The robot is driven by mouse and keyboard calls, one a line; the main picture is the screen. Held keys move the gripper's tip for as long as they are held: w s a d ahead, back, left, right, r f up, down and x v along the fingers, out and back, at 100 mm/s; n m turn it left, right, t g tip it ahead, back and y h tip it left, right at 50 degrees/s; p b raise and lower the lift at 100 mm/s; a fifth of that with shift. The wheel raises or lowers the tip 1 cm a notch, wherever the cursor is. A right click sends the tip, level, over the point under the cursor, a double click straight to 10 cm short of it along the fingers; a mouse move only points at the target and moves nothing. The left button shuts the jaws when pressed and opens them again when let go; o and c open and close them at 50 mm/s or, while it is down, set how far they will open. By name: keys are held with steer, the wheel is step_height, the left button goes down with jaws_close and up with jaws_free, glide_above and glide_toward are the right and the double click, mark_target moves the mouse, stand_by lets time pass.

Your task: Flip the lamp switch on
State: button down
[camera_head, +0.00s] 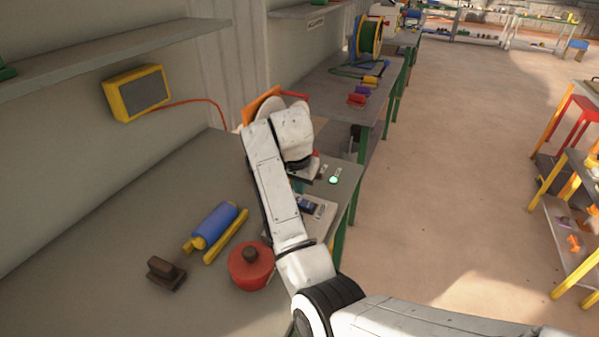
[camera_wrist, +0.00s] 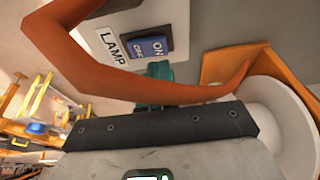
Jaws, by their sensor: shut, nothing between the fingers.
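Which way the rocker is tipped is hard to tell. My gripper (camera_wrist: 155,76) shows as a short teal tip beyond a dark bolted plate, shut and empty. Its tip is just below the switch in the picture; contact cannot be told. In the head view a small blue piece on a pale plate (camera_head: 309,205) shows beside my arm, probably this switch. My arm hides the fingertips there.
A reddish curved band (camera_wrist: 100,85) crosses close before the wrist camera. An orange piece (camera_wrist: 222,66) and a white round body (camera_wrist: 285,112) stand at right. On the bench are a red pot (camera_head: 250,268), blue roller (camera_head: 214,226) and brown block (camera_head: 165,272). A green light (camera_head: 333,180) glows nearby.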

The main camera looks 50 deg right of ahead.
steer(key=shift+w+f, duration=0.15)
steer(key=shift+f, duration=1)
steer(key=shift+a, duration=0.1)
steer(key=shift+w+f, duration=0.25)
steer(key=shift+f, duration=0.15)
steer(key=shift+s+r+p, duration=0.1)
steer(key=shift+s+p, duration=0.05)
steer(key=shift+p, duration=0.35)
steer(key=shift+s+r+p, duration=0.15)
steer(key=shift+s+p, duration=0.3)
steer(key=shift+p, duration=0.1)
steer(key=shift+s+d, duration=0.15)
steer(key=shift+d, duration=0.05)
